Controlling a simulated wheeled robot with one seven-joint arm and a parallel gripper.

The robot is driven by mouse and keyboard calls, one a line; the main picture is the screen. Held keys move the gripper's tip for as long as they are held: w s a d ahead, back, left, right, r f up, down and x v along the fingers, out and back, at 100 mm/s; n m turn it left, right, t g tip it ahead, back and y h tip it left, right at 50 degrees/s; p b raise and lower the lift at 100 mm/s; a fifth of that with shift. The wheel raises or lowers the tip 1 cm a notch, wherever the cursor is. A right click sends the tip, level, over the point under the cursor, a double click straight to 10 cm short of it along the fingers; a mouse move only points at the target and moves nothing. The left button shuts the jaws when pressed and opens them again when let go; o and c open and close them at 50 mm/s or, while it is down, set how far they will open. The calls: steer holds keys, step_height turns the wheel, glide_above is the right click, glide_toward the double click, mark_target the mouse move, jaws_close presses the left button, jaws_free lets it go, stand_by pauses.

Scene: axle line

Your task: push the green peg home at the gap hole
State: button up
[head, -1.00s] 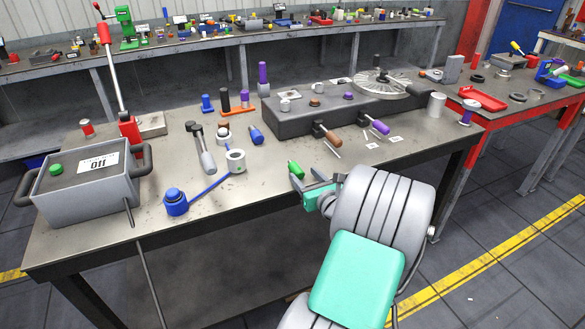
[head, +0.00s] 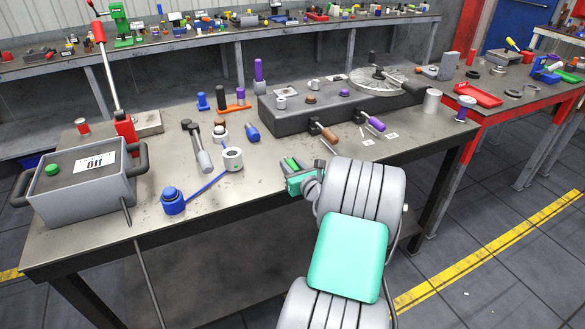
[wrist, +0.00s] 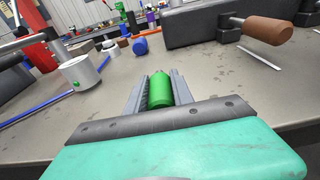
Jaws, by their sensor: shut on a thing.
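My gripper (head: 290,166) is low over the front edge of the near bench, shut on the green peg (wrist: 160,90). In the wrist view the peg lies between the two grey fingers, its near end facing the camera. In the head view the peg is mostly hidden by the fingers. A dark block (head: 285,125) stands beyond the gripper, with a brown-handled peg (head: 323,131) and a purple-handled peg (head: 371,121) sticking out of its front side. I cannot make out which spot is the gap hole.
A white cylinder (head: 232,159) with a small green mark stands left of my gripper, joined by a blue bar to a blue knob (head: 173,201). A blue peg (head: 253,133) lies behind. A grey box (head: 85,185) stands at the left. Bare bench lies between gripper and block.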

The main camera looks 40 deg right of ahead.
jaws_close()
